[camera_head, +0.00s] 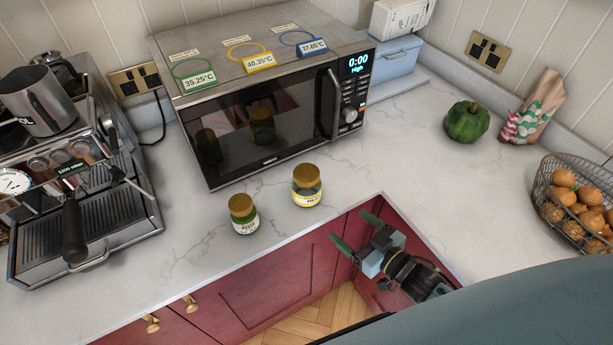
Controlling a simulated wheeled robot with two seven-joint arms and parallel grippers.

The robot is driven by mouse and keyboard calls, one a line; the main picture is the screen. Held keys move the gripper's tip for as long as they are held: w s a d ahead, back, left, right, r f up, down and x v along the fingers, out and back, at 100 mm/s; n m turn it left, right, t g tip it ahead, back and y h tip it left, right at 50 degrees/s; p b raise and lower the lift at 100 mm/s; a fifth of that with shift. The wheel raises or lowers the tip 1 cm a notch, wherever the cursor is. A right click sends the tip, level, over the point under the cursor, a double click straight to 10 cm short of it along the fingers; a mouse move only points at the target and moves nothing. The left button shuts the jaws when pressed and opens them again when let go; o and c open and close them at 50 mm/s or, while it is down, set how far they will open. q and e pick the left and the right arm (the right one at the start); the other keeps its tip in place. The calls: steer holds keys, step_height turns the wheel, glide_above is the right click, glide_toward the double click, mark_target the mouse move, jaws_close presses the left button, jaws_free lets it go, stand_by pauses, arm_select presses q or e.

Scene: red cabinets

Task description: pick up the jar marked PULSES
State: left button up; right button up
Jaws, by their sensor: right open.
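Two small jars with gold lids stand upright on the white marble counter in front of the microwave. The right one, the PULSES jar (307,186), has a yellowish label that is small and hard to read. The left jar (243,214) has a green body and a white label that seems to read PESTO. My right gripper (357,232) is open and empty, with its green fingers pointing up and left. It is in front of the counter's inner corner, right of and nearer than the PULSES jar, and apart from it. My left gripper does not show.
A microwave (265,125) with coloured rings and temperature tags on top stands behind the jars. A coffee machine (85,215) is at left. A green pepper (466,122), a paper bag (538,105) and a wire basket (550,205) of onions are at right. The counter around the jars is clear.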

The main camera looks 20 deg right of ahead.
steer(key=n+t+y, duration=0.1)
steer(key=y, duration=0.1)
glide_toward(316, 184)
steer(key=p+x, duration=0.1)
steer(key=x, duration=0.6)
steer(key=shift+w, duration=0.1)
steer(key=shift+p+x, duration=0.5)
steer(key=shift+x, duration=2.6)
steer(key=shift+r, duration=0.1)
steer(key=c, duration=1.2)
steer(key=shift+r, duration=0.1)
